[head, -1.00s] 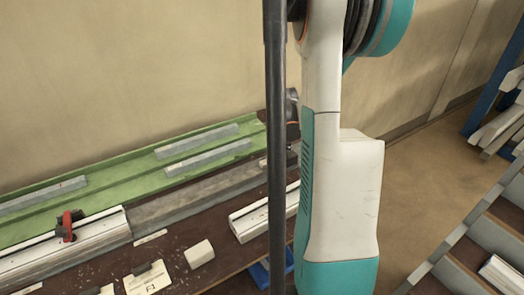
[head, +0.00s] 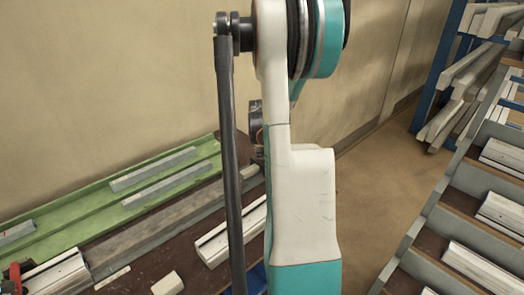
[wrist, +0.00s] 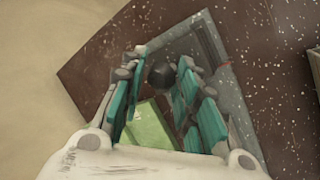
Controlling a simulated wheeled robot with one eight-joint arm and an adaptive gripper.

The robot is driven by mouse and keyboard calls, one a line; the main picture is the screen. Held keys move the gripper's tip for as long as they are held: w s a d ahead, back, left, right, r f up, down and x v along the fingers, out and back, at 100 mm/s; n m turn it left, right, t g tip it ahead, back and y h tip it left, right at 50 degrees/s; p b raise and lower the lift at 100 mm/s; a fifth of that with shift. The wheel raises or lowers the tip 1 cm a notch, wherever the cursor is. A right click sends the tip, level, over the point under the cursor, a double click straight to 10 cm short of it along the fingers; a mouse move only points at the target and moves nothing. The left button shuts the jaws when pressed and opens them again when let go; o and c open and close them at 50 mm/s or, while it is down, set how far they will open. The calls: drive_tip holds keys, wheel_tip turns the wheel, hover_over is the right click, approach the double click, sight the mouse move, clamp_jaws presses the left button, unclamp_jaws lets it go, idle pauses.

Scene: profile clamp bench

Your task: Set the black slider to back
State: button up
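In the wrist view a dark round knob (wrist: 162,75), which looks like the black slider's knob, shows between the fingers of my gripper (wrist: 164,58). The teal-and-grey fingers stand apart, one on each side of it, with a visible gap. I cannot tell how deep the knob sits between them. A grey metal rail or plate (wrist: 213,47) lies beyond the fingers. In the head view my arm hides the gripper and the slider, so the slider's position along its travel cannot be read there.
A green channel (head: 75,212) with grey bars (head: 150,168) runs along the wall on the left. A red clamp (head: 15,278) and a pale block (head: 168,284) are at lower left. White profiles fill a rack (head: 480,262) at right. Open floor (head: 375,185) lies between.

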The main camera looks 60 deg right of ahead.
drive_tip(key=shift+o, duration=1)
drive_tip(key=shift+s+d, duration=0.1)
drive_tip(key=shift+d, duration=0.1)
drive_tip(key=shift+a, duration=0.1)
drive_tip(key=shift+a+r, duration=0.1)
drive_tip(key=shift+r, duration=0.2)
drive_tip(key=v, duration=1.1)
drive_tip(key=shift+a+r, duration=0.15)
